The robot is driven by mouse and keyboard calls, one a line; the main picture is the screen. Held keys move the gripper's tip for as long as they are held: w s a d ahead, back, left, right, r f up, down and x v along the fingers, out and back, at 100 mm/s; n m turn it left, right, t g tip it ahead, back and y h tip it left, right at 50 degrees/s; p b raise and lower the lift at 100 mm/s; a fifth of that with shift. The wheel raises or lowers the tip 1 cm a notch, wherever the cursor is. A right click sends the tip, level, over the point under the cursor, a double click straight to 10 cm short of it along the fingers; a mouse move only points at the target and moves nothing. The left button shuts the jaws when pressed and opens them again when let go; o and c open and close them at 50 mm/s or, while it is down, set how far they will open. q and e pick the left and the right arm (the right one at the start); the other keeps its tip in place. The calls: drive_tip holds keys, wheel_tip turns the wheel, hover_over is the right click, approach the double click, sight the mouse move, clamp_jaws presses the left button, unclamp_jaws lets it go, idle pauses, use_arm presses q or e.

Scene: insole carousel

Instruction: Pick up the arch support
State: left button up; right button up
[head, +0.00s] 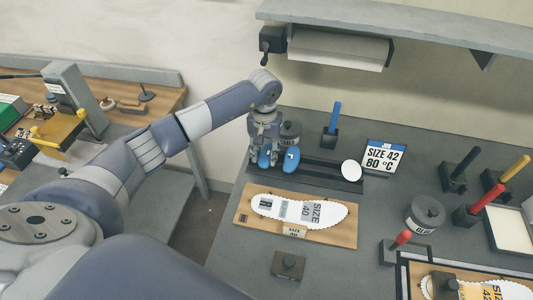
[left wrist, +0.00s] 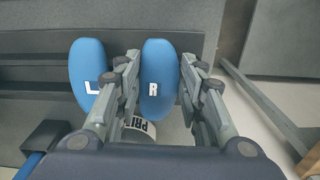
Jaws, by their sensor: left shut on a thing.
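Two blue arch supports lie side by side on a dark rack (head: 325,172). In the left wrist view one is marked L (left wrist: 88,70) and the other R (left wrist: 157,75). My left gripper (head: 264,150) points down at the rack's left end. Its fingers, also seen in the left wrist view (left wrist: 158,90), are shut on the R arch support (head: 264,159), one on each side. The L arch support (head: 291,160) sits just beside the gripper in the head view. My right gripper is not in view.
A primer jar (head: 290,133) stands close behind the supports. A blue-handled tool (head: 335,118) and a "SIZE 42 80 °C" sign (head: 383,156) stand nearby. A white insole (head: 298,210) lies on a wooden board (head: 340,234) in front. A glue jar (head: 424,214) stands to the right.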

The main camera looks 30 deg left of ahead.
sight(265, 156)
use_arm(q)
drive_tip(key=shift+w+r+b, duration=0.1)
drive_tip(key=shift+r+b, duration=0.35)
drive_tip(key=shift+r, duration=0.1)
wheel_tip(265, 156, up, 2)
drive_tip(key=shift+r+b, duration=0.1)
drive_tip(key=shift+b, duration=0.6)
drive_tip(key=s+d+r+b, duration=0.2)
drive_tip(key=s+d+b, duration=0.45)
drive_tip(key=d, duration=0.75)
drive_tip(key=s+a+m+p, duration=0.1)
drive_tip(key=s+a, duration=0.1)
drive_tip(key=s, duration=0.4)
drive_tip(key=s+a+r+m, duration=0.1)
drive_tip(key=s+a, duration=0.2)
drive_tip(key=s, duration=0.3)
drive_tip(key=shift+a+r+m+p, duration=0.15)
drive_tip(key=shift+a+m+p, duration=0.15)
drive_tip(key=shift+p, duration=0.1)
drive_tip(key=shift+d, duration=0.1)
